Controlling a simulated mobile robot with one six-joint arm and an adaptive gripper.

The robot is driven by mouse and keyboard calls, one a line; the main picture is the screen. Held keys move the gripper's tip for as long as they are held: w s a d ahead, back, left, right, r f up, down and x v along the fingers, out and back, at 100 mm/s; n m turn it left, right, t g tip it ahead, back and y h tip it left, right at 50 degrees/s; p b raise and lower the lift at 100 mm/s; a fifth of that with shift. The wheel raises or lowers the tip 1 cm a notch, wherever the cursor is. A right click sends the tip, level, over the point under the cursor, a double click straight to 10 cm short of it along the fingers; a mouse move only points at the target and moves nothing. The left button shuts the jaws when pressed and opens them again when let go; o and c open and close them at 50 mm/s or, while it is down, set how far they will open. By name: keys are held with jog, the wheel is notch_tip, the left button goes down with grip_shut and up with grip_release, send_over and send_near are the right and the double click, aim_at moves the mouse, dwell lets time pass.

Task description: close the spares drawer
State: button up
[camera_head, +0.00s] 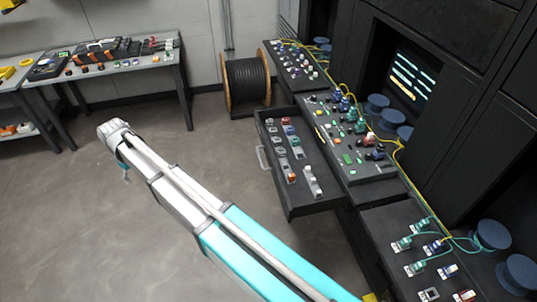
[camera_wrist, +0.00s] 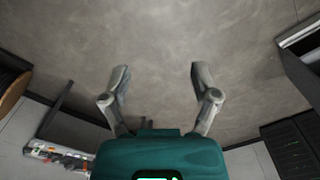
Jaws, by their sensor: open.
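The spares drawer (camera_head: 312,150) is pulled out from the dark bench in the head view, with several small connectors and parts lying in it. Its pale handle (camera_head: 262,158) is on the left-facing front. My arm reaches out to the left of the drawer, and its end is well apart from the handle. In the wrist view my gripper (camera_wrist: 159,82) is open, with two grey fingers spread and only bare floor between them. The gripper is mostly hidden behind the wrist in the head view. A dark edge with a light rim at the wrist view's right may be the drawer; I cannot tell.
The bench top (camera_head: 385,190) carries several connectors, blue spools and yellow cables. A large cable reel (camera_head: 247,82) stands by the wall behind the drawer. A worktable (camera_head: 120,70) with tools is at the back left. The floor left of the drawer is clear.

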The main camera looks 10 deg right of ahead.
jog(key=shift+c, duration=1.1)
jog(key=shift+d, duration=0.2)
jog(key=shift+c, duration=1)
jog(key=shift+m, duration=0.4)
jog(key=d, duration=0.4)
jog(key=shift+w+d+f, duration=0.2)
jog(key=shift+d+f, duration=0.05)
jog(key=c, duration=0.7)
jog(key=d+m, duration=0.1)
jog(key=d, duration=0.6)
jog(key=d+f+m+b, duration=0.1)
jog(key=d, duration=0.6)
jog(key=s+d+m+b, duration=0.1)
jog(key=d, duration=0.6)
jog(key=shift+f+m, duration=0.35)
jog(key=shift+m, duration=0.05)
grip_shut()
jog(key=s+d+f+m+b, duration=0.1)
jog(key=s+d+m, duration=0.2)
jog(key=d, duration=0.9)
jog(key=s+d+f+m+b, duration=0.1)
jog(key=s+d+m, duration=0.1)
jog(key=s+d, duration=0.6)
jog(key=d, duration=0.4)
jog(key=shift+f+m+b, duration=0.15)
jog(key=shift+m+b, duration=0.15)
jog(key=shift+m, duration=0.1)
jog(key=shift+s, duration=0.25)
